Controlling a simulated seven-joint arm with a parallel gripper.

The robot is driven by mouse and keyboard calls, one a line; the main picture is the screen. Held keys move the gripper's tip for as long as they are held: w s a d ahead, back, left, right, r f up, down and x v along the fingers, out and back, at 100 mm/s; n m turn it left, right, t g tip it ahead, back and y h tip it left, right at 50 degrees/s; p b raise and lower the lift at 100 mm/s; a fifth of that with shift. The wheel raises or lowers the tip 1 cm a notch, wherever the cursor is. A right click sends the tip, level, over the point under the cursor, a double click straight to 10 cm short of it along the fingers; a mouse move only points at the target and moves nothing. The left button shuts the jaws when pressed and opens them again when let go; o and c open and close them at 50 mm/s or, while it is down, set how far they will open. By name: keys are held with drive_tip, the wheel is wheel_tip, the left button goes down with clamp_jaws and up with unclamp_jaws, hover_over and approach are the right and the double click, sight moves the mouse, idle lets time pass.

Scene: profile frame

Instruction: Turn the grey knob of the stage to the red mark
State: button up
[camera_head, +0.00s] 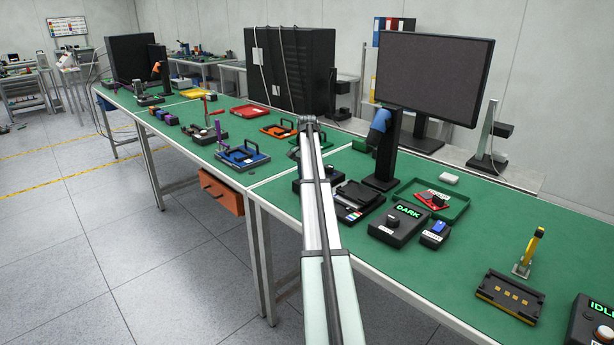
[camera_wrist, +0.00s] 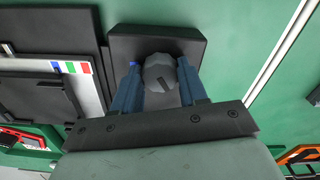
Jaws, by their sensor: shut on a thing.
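My gripper (camera_wrist: 159,68) is shut on the knob, one blue finger on each side. A small blue patch shows on the stage beside the left finger. I cannot make out a red mark on the stage; the fingers and wrist cover part of it. In the head view my arm hides the knob, and a dark block (camera_head: 298,186) beside it seems to be the stage.
A dark fixture with a blue, red and green strip (camera_wrist: 70,67) lies close left of the stage in the wrist view.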

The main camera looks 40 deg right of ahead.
drive_tip(key=n, duration=0.5)
drive_tip(key=shift+n, duration=0.3)
drive_tip(key=n, duration=0.5)
drive_tip(key=shift+d+n, duration=0.1)
drive_tip(key=shift+n, duration=0.2)
drive_tip(key=o, duration=1.1)
drive_tip(key=shift+c, duration=0.2)
wheel_tip(320, 180, up, 14)
drive_tip(key=shift+f, duration=0.1)
idle(0.4)
